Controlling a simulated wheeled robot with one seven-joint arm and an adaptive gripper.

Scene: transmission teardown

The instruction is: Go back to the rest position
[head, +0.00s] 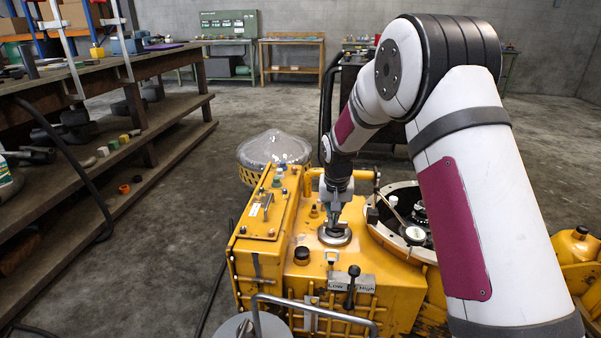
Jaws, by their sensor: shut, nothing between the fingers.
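My gripper (334,224) points down over the yellow transmission housing (355,262). Its fingers are shut and hold nothing that I can see. The fingertips are right above a round grey metal disc (335,236) on the housing's top; I cannot tell whether they touch it. My white arm comes in from the right, bends high up and reaches down to the housing, hiding part of its right side.
A round opening with dark parts (408,212) lies right of my gripper. A lever labelled Low and High (353,278) stands at the front, behind a grey metal handle (315,311). A domed clear cover (273,148) stands behind.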

